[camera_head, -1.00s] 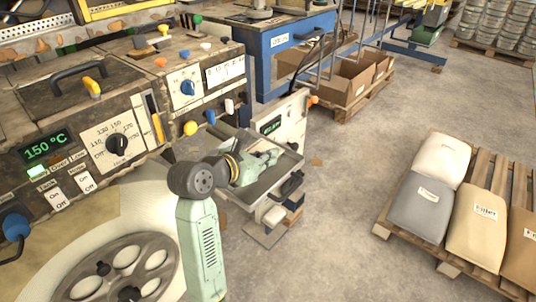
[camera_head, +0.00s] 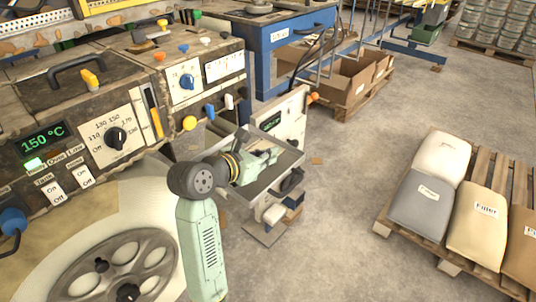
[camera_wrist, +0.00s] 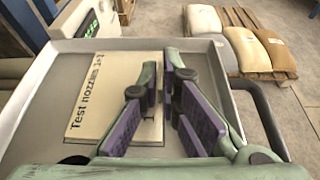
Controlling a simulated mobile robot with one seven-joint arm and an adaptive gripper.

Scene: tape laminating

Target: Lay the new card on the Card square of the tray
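The grey tray (camera_head: 262,193) is on a stand beside the machine, and its rim also shows in the wrist view (camera_wrist: 218,62). In the head view my gripper (camera_head: 262,160) hides part of the tray.
A worn machine with a 150 °C display (camera_head: 43,138), switches and knobs stands on the left. A white box with a green display (camera_head: 278,122) is behind the tray. A pallet of sacks (camera_head: 445,195) is at right, with open floor between. Cardboard boxes (camera_head: 352,82) stand behind.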

